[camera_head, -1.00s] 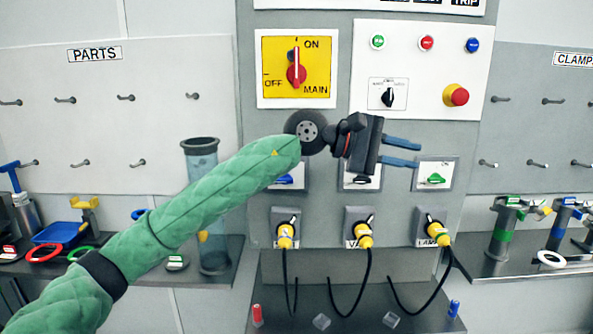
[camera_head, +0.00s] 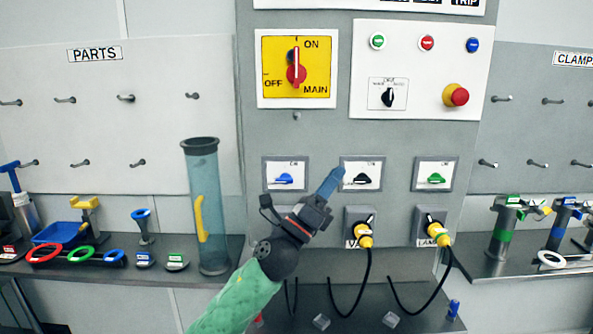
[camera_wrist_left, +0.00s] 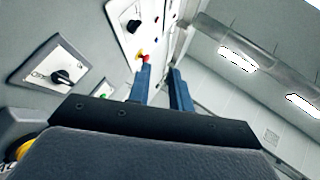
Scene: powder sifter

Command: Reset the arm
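My left gripper (camera_head: 331,182) is in front of the control panel (camera_head: 310,140), with its blue fingers pointing up and to the right. In the left wrist view the two fingers (camera_wrist_left: 162,88) stand apart with nothing between them. In the head view the fingertips overlap the left edge of the middle switch plate with the black knob (camera_head: 363,180). I cannot tell whether they touch it. My green-sleeved arm comes up from the bottom edge. My right gripper is not in view.
The yellow main switch (camera_head: 297,70) and a red emergency button (camera_head: 458,95) are higher on the panel. Yellow plugs (camera_head: 363,236) with black cables sit below the switch plates. A clear tube (camera_head: 207,210) stands left of my arm. Colored rings (camera_head: 46,252) lie on the left shelf.

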